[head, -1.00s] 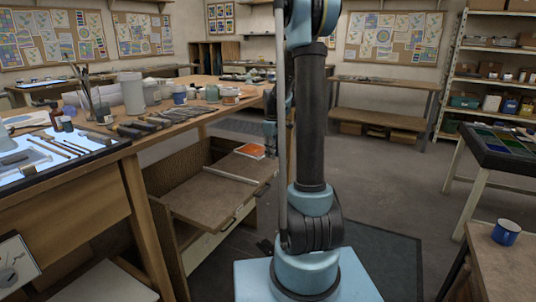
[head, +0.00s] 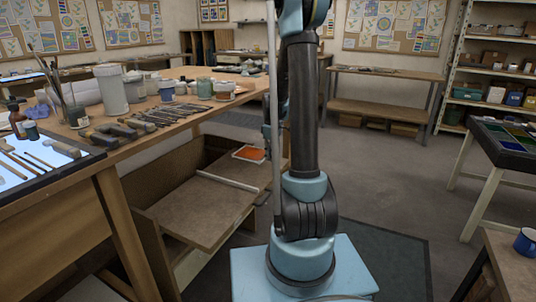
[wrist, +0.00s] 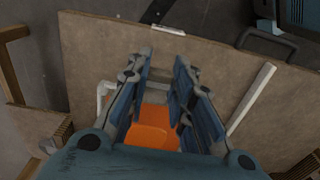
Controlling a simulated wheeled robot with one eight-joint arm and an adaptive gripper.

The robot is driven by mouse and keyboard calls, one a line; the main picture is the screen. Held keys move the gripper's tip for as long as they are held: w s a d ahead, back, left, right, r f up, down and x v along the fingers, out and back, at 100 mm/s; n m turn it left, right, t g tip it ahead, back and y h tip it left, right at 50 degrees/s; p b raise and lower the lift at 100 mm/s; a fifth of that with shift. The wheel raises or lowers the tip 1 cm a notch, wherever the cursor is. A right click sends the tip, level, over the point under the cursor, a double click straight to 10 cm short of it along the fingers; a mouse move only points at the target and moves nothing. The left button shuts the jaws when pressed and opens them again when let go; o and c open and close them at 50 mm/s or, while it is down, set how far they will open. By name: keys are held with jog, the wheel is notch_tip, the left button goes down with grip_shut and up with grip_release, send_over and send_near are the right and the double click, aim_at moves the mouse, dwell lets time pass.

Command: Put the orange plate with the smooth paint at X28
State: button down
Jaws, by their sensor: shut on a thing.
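An orange plate (head: 248,154) with a pale edge shows at the far end of the open drawer (head: 200,210) in the head view. In the wrist view, orange plate surface (wrist: 152,135) shows in two tones between the fingers of my gripper (wrist: 163,65). My gripper is shut on the orange plate, whose edges are partly hidden by the fingers and the gripper body. In the head view my arm hides most of the gripper. I cannot tell the paint's texture or see any X28 label.
A white strip (head: 228,181) crosses the drawer. The wooden workbench (head: 140,138) above it holds jars, brushes and tools. A dark table with coloured glass (head: 505,138) stands at the right. A blue mug (head: 525,241) sits on a near-right table. Open floor lies between.

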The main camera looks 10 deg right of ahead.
aim_at(270, 172)
jog(key=f, duration=0.2)
jog(key=shift+w+a+f, duration=0.1)
jog(key=shift+a+f, duration=0.2)
jog(key=shift+a, duration=0.1)
jog(key=shift+a+f, duration=0.1)
jog(key=shift+f, duration=1.25)
jog(key=shift+f, duration=0.45)
jog(key=shift+r, duration=0.1)
dwell(0.4)
jog(key=c, duration=0.7)
grip_release()
jog(key=shift+r, duration=0.1)
jog(key=shift+r, duration=3.9)
